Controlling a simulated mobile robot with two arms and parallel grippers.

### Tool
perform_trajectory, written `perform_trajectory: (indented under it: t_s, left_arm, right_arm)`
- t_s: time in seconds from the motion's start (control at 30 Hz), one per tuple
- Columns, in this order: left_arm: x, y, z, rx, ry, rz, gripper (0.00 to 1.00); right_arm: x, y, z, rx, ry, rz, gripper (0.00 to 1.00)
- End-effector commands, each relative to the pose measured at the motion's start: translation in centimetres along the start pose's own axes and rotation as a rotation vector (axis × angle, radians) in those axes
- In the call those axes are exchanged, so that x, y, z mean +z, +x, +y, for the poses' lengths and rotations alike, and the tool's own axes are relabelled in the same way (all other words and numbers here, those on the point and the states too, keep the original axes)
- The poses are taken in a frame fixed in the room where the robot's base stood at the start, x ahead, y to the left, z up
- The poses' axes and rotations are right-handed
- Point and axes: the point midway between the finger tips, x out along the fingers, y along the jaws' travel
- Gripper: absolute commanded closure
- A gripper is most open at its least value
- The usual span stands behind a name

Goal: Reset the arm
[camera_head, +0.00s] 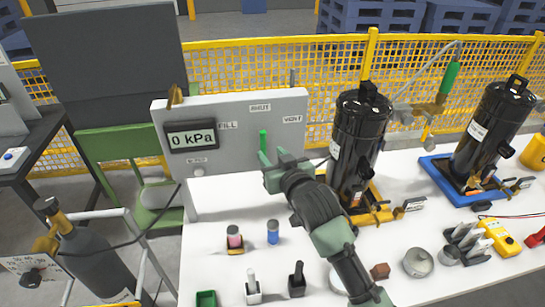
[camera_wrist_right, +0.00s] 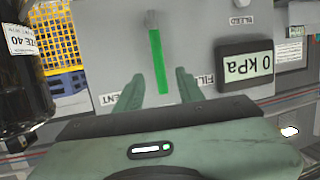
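My right gripper (camera_head: 273,163) is in front of the grey gauge panel (camera_head: 226,112). In the right wrist view its two green fingers (camera_wrist_right: 163,88) are spread apart, with nothing gripped. The panel's green lever (camera_head: 263,143) points up toward the SHUT label, between FILL and VENT. In the wrist view, which shows the panel upside down, the lever (camera_wrist_right: 157,60) lies between the fingers' sides, with gaps visible; depth is hard to tell. The gauge display (camera_head: 192,138) reads 0 kPa. My left gripper is in neither view.
Two black compressors (camera_head: 357,150) (camera_head: 492,125) stand right of my arm. The white table (camera_head: 215,210) holds small caps, fittings, a grey round part (camera_head: 418,262) and a yellow meter (camera_head: 497,237). A gas cylinder (camera_head: 85,255) stands left. Yellow mesh fencing (camera_head: 420,65) runs behind.

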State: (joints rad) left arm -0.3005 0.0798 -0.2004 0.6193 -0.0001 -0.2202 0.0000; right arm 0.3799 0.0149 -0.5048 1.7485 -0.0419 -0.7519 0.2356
Motion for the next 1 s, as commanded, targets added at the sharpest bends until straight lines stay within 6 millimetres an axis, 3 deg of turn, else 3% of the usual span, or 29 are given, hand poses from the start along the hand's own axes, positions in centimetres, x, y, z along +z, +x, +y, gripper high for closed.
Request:
perform_trajectory:
  t_s: [0.3, 0.37, 0.47, 0.57, 0.7, 0.8, 1.0]
  left_arm:
    - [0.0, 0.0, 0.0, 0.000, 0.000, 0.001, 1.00]
    - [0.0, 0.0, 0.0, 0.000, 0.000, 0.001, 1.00]
    - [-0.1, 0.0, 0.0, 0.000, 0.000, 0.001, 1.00]
    - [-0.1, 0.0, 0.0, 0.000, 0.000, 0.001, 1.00]
    - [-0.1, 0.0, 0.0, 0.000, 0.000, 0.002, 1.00]
    - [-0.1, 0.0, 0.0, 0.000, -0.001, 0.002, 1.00]
    - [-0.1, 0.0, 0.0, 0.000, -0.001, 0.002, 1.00]
  right_arm:
    - [0.2, 0.0, 0.1, 0.001, 0.001, -0.004, 0.62]
    - [1.0, -0.4, 0.3, 0.006, 0.007, -0.022, 0.62]
    - [4.2, -2.1, 1.2, 0.028, 0.029, -0.091, 0.62]
    - [9.4, -5.6, 2.5, 0.063, 0.062, -0.216, 0.62]
    - [17.1, -12.8, 4.3, 0.116, 0.102, -0.432, 0.62]
    - [21.4, -18.1, 5.1, 0.143, 0.120, -0.572, 0.62]
    - [25.8, -25.9, 5.7, 0.173, 0.133, -0.760, 0.62]
